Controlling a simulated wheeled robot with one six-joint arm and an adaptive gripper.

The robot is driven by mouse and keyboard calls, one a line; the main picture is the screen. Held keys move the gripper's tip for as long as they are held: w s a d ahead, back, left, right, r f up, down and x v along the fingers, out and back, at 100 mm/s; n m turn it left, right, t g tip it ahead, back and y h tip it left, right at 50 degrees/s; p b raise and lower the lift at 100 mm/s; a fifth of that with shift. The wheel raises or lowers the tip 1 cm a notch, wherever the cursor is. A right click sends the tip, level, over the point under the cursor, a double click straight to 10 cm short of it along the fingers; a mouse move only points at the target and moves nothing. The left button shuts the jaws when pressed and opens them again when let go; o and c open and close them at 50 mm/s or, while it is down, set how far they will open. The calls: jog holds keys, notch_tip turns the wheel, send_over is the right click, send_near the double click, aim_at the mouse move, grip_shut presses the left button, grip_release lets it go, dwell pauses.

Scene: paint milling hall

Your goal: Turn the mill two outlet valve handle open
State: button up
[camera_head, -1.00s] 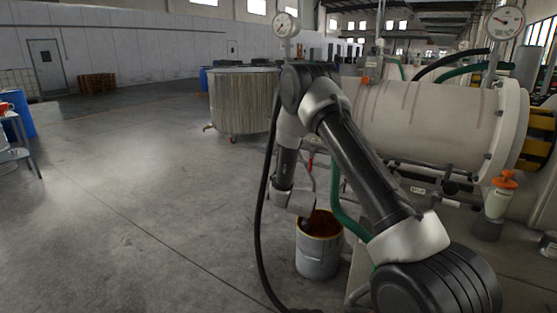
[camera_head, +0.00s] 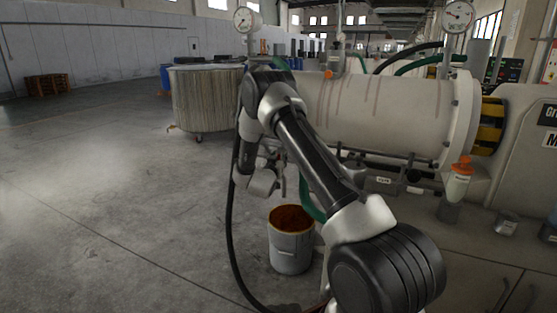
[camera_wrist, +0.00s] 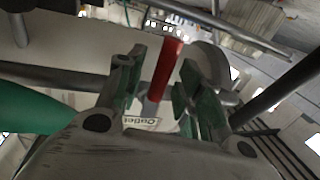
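The red valve handle (camera_wrist: 166,70) shows in the wrist view as a straight bar, slightly tilted, in the gap between my fingers. An upside-down "Outlet" label (camera_wrist: 142,122) is just below it. My gripper (camera_wrist: 162,80) is open, with a green-padded finger on each side of the handle. I cannot tell whether either pad touches it. In the head view the white mill drum (camera_head: 385,112) lies behind my arm, and I cannot make out the handle there.
A bucket of reddish-brown paint (camera_head: 291,250) stands on the floor below my wrist. A green hose (camera_wrist: 25,108) runs close on the left in the wrist view. A large round vat (camera_head: 208,105) stands behind my arm.

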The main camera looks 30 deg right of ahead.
grip_shut()
jog(key=shift+w, duration=0.1)
dwell(0.4)
jog(key=shift+w+a+r+m+g+h, duration=0.2)
jog(key=shift+w+a+r+m+h, duration=0.4)
jog(key=shift+m, duration=2.75)
jog(key=shift+w+a+r+m+g+h, duration=0.2)
jog(key=shift+w+r+m+h, duration=0.45)
jog(key=shift+m, duration=2.75)
jog(key=shift+w+a+r+m+g+h, duration=0.3)
jog(key=shift+r+m+h, duration=0.5)
jog(key=shift+m, duration=2.55)
jog(key=shift+a, duration=0.1)
